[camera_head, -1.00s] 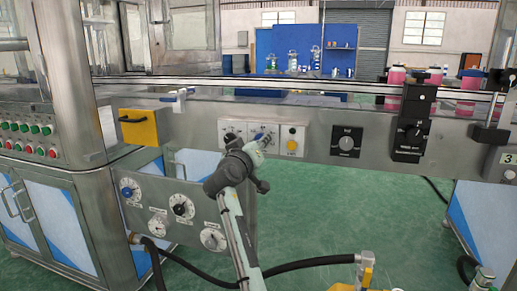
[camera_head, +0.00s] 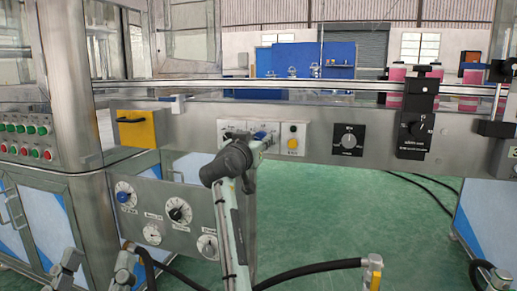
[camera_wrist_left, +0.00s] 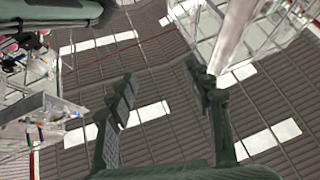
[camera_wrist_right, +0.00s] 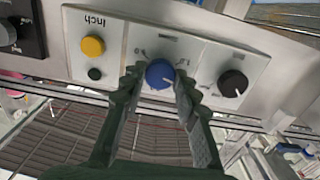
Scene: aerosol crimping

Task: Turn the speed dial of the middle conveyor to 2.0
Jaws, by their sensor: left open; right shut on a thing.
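A blue knob (camera_wrist_right: 160,74) with a white pointer mark sits on a light panel (camera_wrist_right: 116,50) on the conveyor's front. In the right wrist view its pointer slants down to the right; the scale is too small to read. My right gripper (camera_wrist_right: 158,82) is shut on this knob, a finger on each side. In the head view my right gripper (camera_head: 258,146) partly hides the panel, and the blue knob (camera_head: 261,135) shows just past it. My left gripper (camera_head: 97,260) is low at the left edge, open and empty; its fingers (camera_wrist_left: 160,95) stand apart in the left wrist view.
Beside the blue knob are a black knob (camera_wrist_right: 232,83) and a yellow button (camera_wrist_right: 93,46). Farther right are a black dial plate (camera_head: 348,141) and a black box with a dial (camera_head: 417,128). A lower panel (camera_head: 175,240) carries several white dials.

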